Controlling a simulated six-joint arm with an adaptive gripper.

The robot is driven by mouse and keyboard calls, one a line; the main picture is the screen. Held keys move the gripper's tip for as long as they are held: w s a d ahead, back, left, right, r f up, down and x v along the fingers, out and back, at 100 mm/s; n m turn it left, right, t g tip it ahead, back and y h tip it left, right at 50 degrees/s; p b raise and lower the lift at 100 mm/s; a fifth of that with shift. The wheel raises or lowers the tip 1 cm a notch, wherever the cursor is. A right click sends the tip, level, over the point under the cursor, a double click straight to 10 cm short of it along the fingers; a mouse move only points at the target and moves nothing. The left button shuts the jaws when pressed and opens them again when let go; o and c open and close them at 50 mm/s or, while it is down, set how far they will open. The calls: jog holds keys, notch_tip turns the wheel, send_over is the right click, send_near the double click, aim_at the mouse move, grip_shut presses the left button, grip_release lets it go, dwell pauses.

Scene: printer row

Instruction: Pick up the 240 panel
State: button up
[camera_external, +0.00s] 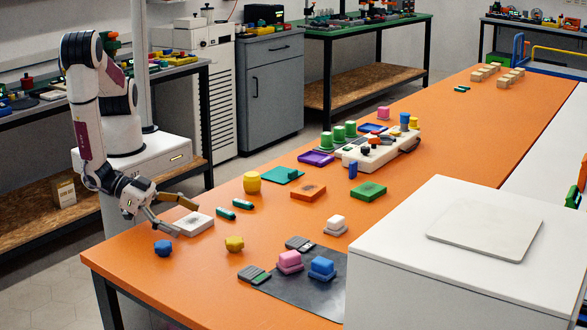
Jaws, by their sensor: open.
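No "240" marking is legible, so I cannot tell which piece is the 240 panel. A flat white panel (197,226) with a greyish top lies at the near left of the orange table. My gripper (187,219) is open and low at this panel, one finger by its far side and one by its left near side. Whether the fingers touch it cannot be told. Similar flat panels lie further right: an orange panel (308,192) with a dark patch and a green panel (369,192) with a dark patch.
Two teal cylinders (242,204), a yellow cylinder (252,183), a yellow piece (234,244) and a blue piece (163,248) lie around my gripper. A dark mat (305,294) holds pink and blue blocks. A large white box (450,260) stands at the right.

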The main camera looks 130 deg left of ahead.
aim_at(184, 219)
jog(key=c, duration=1.3)
jog(key=shift+r, duration=0.15)
notch_tip(184, 219, up, 10)
dwell(0.4)
dwell(0.5)
